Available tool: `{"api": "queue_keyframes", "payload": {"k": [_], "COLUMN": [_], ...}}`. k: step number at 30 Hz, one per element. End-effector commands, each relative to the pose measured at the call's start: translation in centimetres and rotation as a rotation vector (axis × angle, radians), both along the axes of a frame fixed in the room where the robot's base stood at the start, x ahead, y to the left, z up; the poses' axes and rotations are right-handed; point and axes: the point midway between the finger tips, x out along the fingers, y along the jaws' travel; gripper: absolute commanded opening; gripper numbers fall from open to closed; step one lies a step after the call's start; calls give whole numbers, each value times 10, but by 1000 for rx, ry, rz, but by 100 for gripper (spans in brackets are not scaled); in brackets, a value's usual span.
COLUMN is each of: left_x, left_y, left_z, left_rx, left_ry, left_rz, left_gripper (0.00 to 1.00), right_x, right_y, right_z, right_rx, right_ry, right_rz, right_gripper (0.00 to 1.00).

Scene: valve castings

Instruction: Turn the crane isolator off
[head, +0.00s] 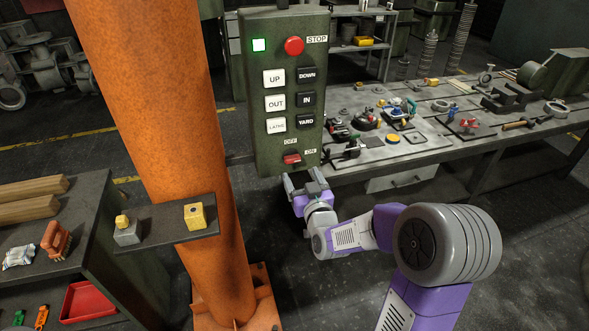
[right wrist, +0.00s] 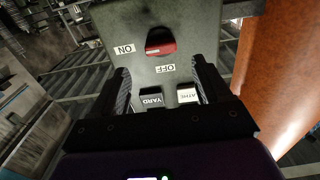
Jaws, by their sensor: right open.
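The crane isolator is a red switch handle (head: 292,159) low on the green control box (head: 262,150). It lies roughly level, with the ON label (head: 310,152) at its right and the OFF label (head: 290,141) above it. In the right wrist view the box is upside down and the red handle (right wrist: 160,42) sits beyond the fingertips, roughly in line with the gap. My right gripper (head: 303,178) is open and empty, just below the box's lower edge in the head view, apart from the handle. My left gripper is not in view.
The box carries a lit green lamp (head: 259,45), a red STOP button (head: 294,46) and several push buttons. An orange column (head: 150,90) with a small shelf (head: 160,228) stands left. A cluttered workbench (head: 370,165) lies behind and right.

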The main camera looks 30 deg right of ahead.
Motion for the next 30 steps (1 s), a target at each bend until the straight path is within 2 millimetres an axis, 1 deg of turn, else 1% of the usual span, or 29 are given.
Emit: {"api": "queue_keyframes", "payload": {"k": [9,12,18,25,26,30], "left_x": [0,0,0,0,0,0], "left_y": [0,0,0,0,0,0], "left_z": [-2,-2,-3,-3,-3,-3], "left_rx": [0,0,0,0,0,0], "left_ry": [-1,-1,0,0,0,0], "left_rz": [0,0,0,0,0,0], "left_gripper": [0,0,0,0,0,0], "right_x": [46,57,68,68,68,68], "right_y": [-10,-13,-16,-16,-16,-16], "right_z": [-1,-1,-1,-1,-1,-1], "right_rx": [0,1,1,2,2,2], "right_ry": [3,3,4,5,5,5], "right_rz": [2,2,2,2,2,2], "right_gripper": [77,77,77,77,75,54]}}
